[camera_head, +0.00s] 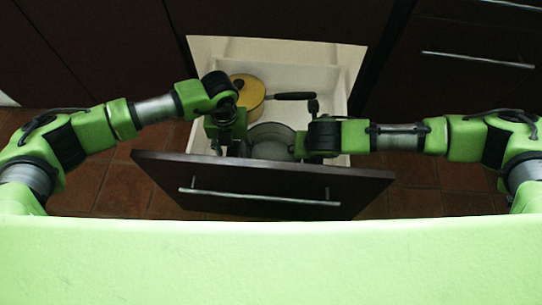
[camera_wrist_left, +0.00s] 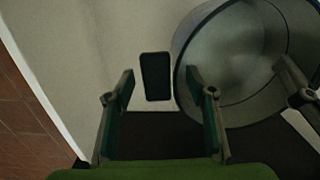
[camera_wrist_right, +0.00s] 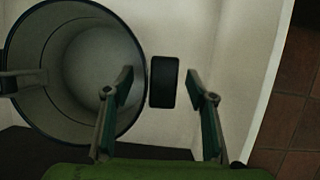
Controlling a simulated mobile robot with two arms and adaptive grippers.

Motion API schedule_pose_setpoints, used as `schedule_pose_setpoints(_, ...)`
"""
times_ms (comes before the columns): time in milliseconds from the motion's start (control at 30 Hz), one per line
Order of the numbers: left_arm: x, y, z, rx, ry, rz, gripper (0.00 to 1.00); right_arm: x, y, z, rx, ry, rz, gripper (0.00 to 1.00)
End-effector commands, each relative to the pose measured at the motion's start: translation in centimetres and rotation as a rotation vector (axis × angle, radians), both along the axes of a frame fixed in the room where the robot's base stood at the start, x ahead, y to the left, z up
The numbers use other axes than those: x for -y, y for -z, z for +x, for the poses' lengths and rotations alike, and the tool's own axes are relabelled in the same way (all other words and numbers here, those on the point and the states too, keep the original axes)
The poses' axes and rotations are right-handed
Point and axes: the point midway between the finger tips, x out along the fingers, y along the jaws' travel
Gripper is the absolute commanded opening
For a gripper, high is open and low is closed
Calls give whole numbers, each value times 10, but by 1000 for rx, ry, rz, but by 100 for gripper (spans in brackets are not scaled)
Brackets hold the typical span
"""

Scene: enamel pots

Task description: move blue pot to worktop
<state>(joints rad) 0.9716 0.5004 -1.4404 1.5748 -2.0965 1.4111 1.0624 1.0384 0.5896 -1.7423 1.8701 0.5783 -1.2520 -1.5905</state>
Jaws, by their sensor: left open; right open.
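The blue pot (camera_head: 272,139) looks grey-blue in this dim light and stands open-topped in the pulled-out drawer. Its round rim and empty inside show in the left wrist view (camera_wrist_left: 238,62) and the right wrist view (camera_wrist_right: 95,70). My left gripper (camera_head: 232,145) is at the pot's left side, open, with a dark block that looks like a side handle (camera_wrist_left: 155,77) between its fingers. My right gripper (camera_head: 303,146) is at the right side, open, with a similar dark block (camera_wrist_right: 163,82) between its fingers. I cannot tell whether the fingers touch them.
A yellow pan (camera_head: 249,90) with a long dark handle (camera_head: 291,96) lies behind the pot in the same drawer. The dark drawer front (camera_head: 262,182) stands close in front of the pot. White drawer walls (camera_head: 337,90) flank both grippers.

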Motion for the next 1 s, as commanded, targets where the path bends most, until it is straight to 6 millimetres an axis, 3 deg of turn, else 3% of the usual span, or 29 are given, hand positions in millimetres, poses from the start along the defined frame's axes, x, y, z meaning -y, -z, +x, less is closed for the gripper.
schedule_pose_setpoints(400,0,8,0,0,1,0,51,0,4,1,0,-1,0,52)
schedule_pose_setpoints(467,0,8,0,0,1,0,38,0,4,1,0,-1,0,39)
schedule_pose_setpoints(600,0,8,0,0,1,0,1,0,4,2,0,0,0,2)
schedule_pose_setpoints(1000,0,5,0,1,1,1,0,0,1,3,3,0,0,0)
